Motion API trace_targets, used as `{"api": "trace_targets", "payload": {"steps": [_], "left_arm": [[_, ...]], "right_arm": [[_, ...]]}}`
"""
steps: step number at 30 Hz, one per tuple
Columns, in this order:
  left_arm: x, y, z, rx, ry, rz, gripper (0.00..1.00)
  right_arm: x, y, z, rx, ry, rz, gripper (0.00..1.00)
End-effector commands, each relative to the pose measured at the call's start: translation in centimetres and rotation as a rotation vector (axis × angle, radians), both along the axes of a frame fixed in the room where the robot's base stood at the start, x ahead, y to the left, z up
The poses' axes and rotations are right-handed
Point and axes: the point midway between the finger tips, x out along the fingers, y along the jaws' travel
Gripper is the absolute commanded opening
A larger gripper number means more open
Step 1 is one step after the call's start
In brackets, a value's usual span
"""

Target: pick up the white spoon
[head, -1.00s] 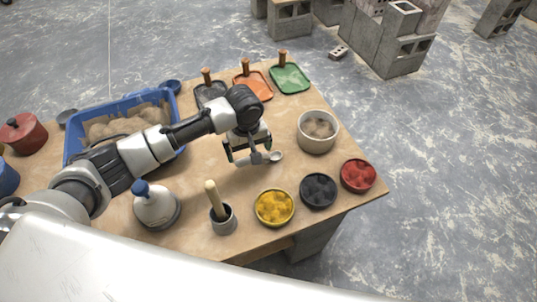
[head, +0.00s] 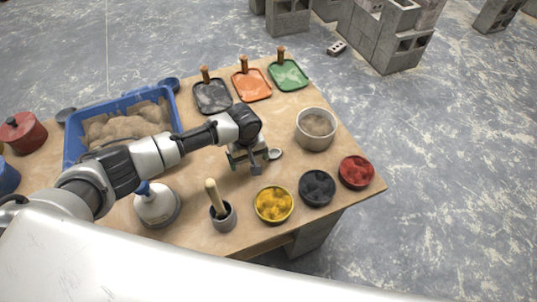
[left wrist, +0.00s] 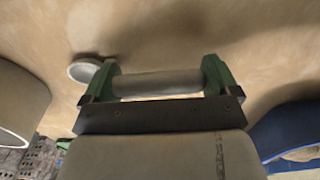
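The white spoon lies on the wooden table, its round bowl (head: 275,154) showing just right of my left gripper in the head view; the gripper hides its handle there. My left gripper (head: 248,160) is over the handle, low above the tabletop, pointing down. In the left wrist view the green fingers of the gripper (left wrist: 160,82) stand apart and a pale bar, seemingly the handle (left wrist: 158,84), spans the gap between them. The bowl (left wrist: 83,70) shows beyond the left finger. I cannot tell whether the fingers touch the spoon. My right gripper is not in view.
A whitish tub (head: 316,129) stands right of the spoon. Yellow (head: 274,204), black (head: 318,188) and red (head: 356,172) bowls line the near edge. A mortar with pestle (head: 222,216) stands in front.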

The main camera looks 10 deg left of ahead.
Motion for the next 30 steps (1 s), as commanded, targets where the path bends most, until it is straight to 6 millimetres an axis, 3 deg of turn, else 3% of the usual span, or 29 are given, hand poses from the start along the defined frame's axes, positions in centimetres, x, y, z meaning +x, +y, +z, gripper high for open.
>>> {"api": "trace_targets", "payload": {"steps": [1, 7, 17, 22, 26, 30], "left_arm": [[0.0, 0.0, 0.0, 0.000, 0.000, 0.000, 0.69], [0.0, 0.0, 0.0, -0.001, -0.001, 0.000, 0.39], [0.1, 0.0, 0.4, -0.001, -0.002, 0.000, 0.38], [0.1, 0.0, 2.0, -0.002, -0.004, 0.001, 0.38], [0.1, 0.0, 4.4, -0.002, -0.005, -0.001, 0.38], [-0.5, -3.6, 5.9, -0.006, -0.003, -0.006, 0.38]], "right_arm": [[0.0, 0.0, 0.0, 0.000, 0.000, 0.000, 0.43], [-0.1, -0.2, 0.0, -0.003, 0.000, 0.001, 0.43], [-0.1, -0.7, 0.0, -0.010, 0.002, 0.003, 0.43], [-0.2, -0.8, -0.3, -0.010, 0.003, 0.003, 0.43], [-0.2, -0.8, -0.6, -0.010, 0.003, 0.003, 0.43], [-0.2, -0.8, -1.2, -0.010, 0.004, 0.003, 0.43]]}}
